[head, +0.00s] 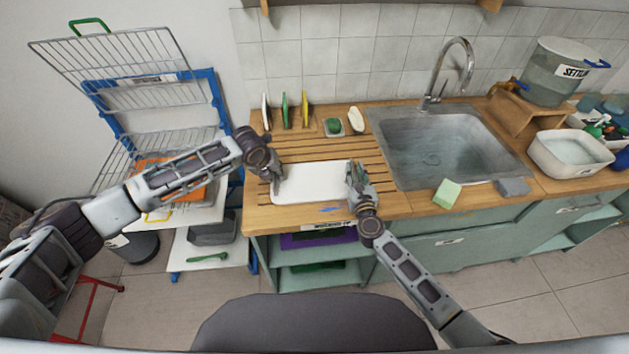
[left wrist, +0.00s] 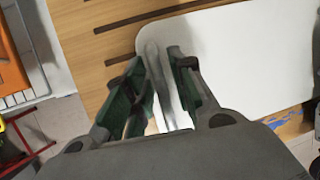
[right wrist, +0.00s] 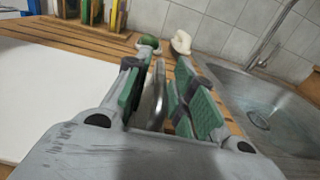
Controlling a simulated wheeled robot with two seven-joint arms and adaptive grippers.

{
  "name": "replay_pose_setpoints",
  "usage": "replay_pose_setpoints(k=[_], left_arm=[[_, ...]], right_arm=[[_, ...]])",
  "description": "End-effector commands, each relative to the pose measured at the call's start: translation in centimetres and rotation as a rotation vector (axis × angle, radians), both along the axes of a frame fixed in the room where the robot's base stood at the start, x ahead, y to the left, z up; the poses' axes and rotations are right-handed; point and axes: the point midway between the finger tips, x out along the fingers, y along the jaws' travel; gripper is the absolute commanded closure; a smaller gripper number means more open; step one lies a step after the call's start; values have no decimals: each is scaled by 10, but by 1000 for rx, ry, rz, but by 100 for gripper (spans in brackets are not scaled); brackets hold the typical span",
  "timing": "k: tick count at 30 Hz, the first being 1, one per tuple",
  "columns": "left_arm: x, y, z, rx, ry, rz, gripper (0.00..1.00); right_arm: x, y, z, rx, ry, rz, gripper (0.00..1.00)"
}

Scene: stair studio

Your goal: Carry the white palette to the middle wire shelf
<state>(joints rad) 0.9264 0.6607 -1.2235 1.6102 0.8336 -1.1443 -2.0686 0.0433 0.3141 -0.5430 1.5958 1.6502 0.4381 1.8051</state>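The white palette (head: 312,185) lies flat on the slatted wooden drainboard, left of the sink. My left gripper (head: 276,180) is at its left end, my right gripper (head: 354,180) at its right end. In the left wrist view, the left fingers (left wrist: 160,65) stand apart on both sides of a pale upright strip by the palette (left wrist: 255,50). In the right wrist view, the right fingers (right wrist: 157,70) stand apart around a thin grey upright piece, with gaps beside it. The wire rack's shelves (head: 150,145) are at the left; which is the middle one is unclear.
A blue-framed rack (head: 220,115) stands left of the counter, holding an orange item (head: 160,165). Colored upright pieces (head: 285,110) stand behind the palette. The sink (head: 440,150) and a green sponge (head: 447,193) are to the right. Floor (head: 540,290) shows at lower right.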

Motion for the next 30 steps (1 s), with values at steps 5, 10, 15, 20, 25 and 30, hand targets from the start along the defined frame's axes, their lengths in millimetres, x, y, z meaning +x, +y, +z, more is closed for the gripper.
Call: replay_pose_setpoints(k=[5,10,15,20,25,30], left_arm=[[0,0,0,0,0,0,100],[0,0,0,0,0,0,100],[0,0,0,-1,0,-1,100],[0,0,0,0,-1,-1,100],[1,0,2,-2,-3,0,100],[1,0,4,-1,-4,0,100]], right_arm=[[0,0,0,0,0,0,100],[0,0,0,0,1,0,100],[0,0,-1,0,1,0,100],[0,0,-1,0,2,0,100],[0,0,1,0,-1,0,100],[0,0,2,0,0,0,100]])
